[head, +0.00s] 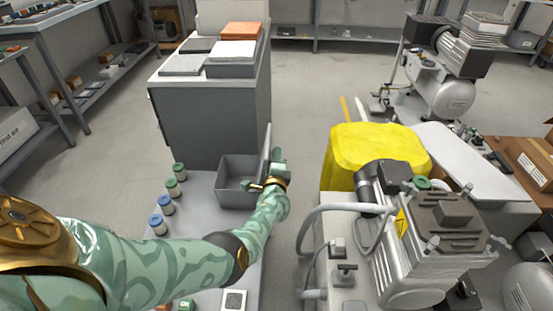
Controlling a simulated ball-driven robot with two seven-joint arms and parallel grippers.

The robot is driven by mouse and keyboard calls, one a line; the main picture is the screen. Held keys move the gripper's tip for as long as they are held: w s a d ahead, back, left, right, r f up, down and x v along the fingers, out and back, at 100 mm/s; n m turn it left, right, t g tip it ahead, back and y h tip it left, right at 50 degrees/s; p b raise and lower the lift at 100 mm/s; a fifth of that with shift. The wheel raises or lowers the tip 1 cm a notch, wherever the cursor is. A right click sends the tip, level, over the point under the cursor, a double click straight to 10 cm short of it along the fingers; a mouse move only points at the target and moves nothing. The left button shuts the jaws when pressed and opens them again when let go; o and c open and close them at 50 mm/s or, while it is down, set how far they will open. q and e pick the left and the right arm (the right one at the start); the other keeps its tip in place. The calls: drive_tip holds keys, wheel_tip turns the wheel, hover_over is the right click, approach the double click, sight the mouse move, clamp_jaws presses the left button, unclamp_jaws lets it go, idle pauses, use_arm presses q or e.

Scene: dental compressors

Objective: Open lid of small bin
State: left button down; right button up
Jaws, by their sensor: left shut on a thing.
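The small grey bin (237,194) stands on the light grey bench top, in front of the dark grey cabinet. Its lid (265,143) stands nearly upright along the bin's right side, and the inside of the bin shows. My left gripper (264,180) is at the lid, on the bin's right side, and is shut on it. The hand and wrist hide the lower part of the lid and the exact contact. My right gripper is not in view.
Several small jars (174,187) with green and blue caps stand left of the bin. The grey cabinet (210,115) rises behind it. A yellow bin (375,155) and a compressor (425,245) stand to the right, across a strip of open floor (297,160).

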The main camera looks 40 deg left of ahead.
use_arm(q)
drive_tip(key=c, duration=1.1)
unclamp_jaws()
drive_tip(key=shift+d+f, duration=0.1)
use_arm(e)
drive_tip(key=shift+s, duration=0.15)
use_arm(q)
drive_tip(key=shift+s, duration=0.1)
drive_tip(key=p+v, duration=0.7)
drive_tip(key=v, duration=0.9)
drive_tip(key=shift+d, duration=0.1)
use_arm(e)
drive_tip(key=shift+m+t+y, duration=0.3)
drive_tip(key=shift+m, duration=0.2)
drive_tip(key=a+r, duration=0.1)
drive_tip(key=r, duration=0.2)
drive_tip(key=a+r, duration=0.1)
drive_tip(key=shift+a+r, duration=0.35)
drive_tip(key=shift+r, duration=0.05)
